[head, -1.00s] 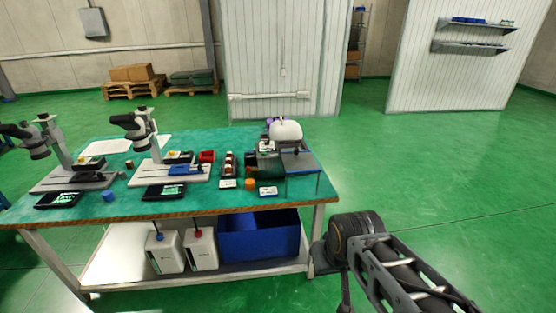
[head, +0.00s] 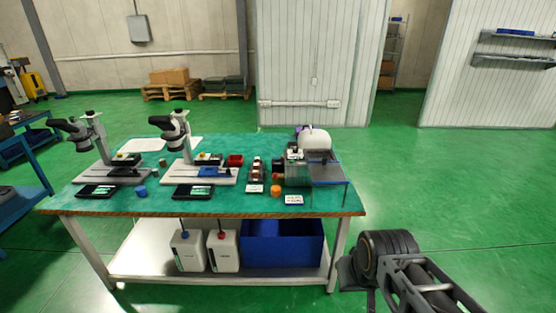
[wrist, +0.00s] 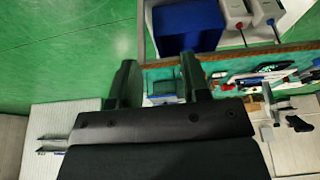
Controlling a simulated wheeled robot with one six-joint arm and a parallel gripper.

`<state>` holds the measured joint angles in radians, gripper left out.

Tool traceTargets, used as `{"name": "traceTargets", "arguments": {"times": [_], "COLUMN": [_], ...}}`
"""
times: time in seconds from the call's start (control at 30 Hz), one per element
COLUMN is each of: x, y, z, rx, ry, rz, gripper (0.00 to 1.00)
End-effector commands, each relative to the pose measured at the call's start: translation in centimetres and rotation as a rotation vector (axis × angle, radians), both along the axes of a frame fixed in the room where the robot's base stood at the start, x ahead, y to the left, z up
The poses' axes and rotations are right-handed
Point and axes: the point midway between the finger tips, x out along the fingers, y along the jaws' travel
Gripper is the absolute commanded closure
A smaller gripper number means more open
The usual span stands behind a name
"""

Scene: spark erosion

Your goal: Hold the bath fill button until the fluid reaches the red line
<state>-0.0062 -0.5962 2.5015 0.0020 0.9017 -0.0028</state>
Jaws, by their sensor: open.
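I cannot make out a bath fill button, a fluid level or a red line in either view. My gripper (wrist: 157,80) shows in the wrist view with its two dark fingers apart and nothing between them. In the head view my arm is at the lower right, beside the table's right end, and the gripper's fingers are not visible there.
A green-topped workbench (head: 225,209) carries two microscopes (head: 173,130) (head: 80,130), dark screens and, at right, a machine with a white rounded top (head: 314,139). A blue bin (head: 282,243) and white canisters (head: 223,251) (head: 187,250) sit on its lower shelf. Green floor is clear at right.

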Motion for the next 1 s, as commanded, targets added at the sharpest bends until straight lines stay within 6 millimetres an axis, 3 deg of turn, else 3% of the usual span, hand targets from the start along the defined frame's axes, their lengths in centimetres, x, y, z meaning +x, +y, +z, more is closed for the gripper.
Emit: {"name": "traceTargets", "arguments": {"times": [0.2, 0.63, 1.0], "x": [0.0, 0.0, 0.0], "y": [0.0, 0.0, 0.0], "z": [0.0, 0.0, 0.0], "rx": [0.0, 0.0, 0.0], "ry": [0.0, 0.0, 0.0], "rz": [0.0, 0.0, 0.0], "gripper": [0.58, 1.0, 1.0]}}
